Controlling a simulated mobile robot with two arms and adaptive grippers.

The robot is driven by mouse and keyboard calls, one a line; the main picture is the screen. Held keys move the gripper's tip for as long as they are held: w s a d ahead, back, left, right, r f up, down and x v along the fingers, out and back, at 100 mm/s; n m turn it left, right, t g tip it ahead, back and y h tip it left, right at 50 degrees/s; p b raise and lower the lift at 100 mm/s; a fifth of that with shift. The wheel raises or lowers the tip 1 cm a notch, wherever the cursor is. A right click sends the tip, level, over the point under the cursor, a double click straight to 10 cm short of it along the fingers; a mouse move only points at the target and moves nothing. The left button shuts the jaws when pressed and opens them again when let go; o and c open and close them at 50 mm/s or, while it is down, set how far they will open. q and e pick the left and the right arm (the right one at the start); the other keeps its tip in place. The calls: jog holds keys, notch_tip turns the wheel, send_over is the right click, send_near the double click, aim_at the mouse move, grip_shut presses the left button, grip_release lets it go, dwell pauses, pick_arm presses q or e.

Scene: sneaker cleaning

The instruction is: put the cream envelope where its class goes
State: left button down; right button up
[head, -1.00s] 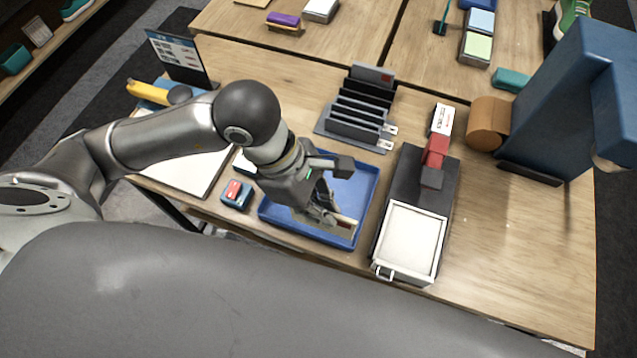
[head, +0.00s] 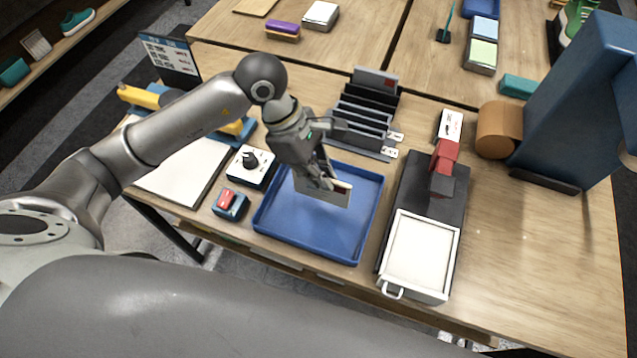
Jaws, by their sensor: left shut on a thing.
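The cream envelope (head: 322,191), with a dark red mark near one corner, is held by my left gripper (head: 326,180). The gripper is shut on its upper edge. The envelope hangs tilted above the blue tray (head: 310,243), which looks otherwise empty. Behind the tray stands a dark grey sorter rack (head: 358,128) with several upright dividers and small white labels at its right side. A grey panel or envelope with a red mark stands at the rack's back; I cannot tell which. My right gripper is not in view.
Right of the tray is a dark device with a white-topped box (head: 420,250) and a red block (head: 445,156). Left are a black-knobbed box (head: 251,167) and a red-and-blue box (head: 230,204). A tape roll (head: 499,130) and blue stand (head: 572,110) are at right. The front right tabletop is clear.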

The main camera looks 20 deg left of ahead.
aim_at(329, 201)
pick_arm(q)
notch_tip(329, 201, down, 3)
jog(key=shift+w+f+b, duration=0.15)
jog(key=shift+f+b, duration=0.05)
jog(key=shift+b, duration=0.15)
jog(key=shift+f, duration=0.15)
jog(key=c, duration=1.6)
grip_release()
